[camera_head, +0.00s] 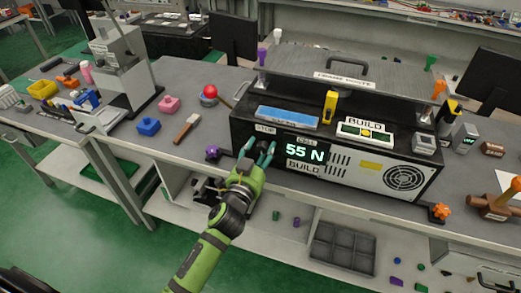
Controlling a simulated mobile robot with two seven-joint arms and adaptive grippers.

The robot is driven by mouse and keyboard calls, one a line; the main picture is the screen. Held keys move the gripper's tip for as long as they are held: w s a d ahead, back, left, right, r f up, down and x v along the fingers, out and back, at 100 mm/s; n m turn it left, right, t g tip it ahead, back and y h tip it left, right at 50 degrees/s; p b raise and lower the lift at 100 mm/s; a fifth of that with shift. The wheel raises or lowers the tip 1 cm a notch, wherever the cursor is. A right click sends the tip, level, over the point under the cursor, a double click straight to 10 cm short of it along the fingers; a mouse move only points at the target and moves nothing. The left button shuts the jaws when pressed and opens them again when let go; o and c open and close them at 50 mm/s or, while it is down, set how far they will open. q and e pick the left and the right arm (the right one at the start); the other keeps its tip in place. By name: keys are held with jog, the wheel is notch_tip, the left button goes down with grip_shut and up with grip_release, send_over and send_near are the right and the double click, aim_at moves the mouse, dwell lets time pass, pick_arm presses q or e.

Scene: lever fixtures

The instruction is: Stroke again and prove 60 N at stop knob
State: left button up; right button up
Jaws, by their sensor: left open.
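A black fixture box (240,125) stands on the bench. Its front display (317,153) reads 55 N in green, with a CELL label above it and a BUILD label below. A small STOP label (264,128) sits on the front's upper left. My left gripper (259,151) is open, its teal fingers pointing at the front face just below that label and left of the display. Whatever knob is under the label is mostly hidden by the fingers. I cannot tell whether they touch it. My right gripper is not in view.
A red ball-topped knob (210,91) and a purple knob (212,152) stand left of the box. An orange knob (440,211) is at right. A grey divided tray (342,247) sits below.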

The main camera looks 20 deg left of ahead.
pick_arm(q)
grip_shut()
jog(key=shift+a+f+m+p, duration=0.15)
jog(key=shift+m+p, duration=0.25)
jog(key=shift+m, duration=2.4)
jog(key=shift+s, duration=0.1)
grip_release()
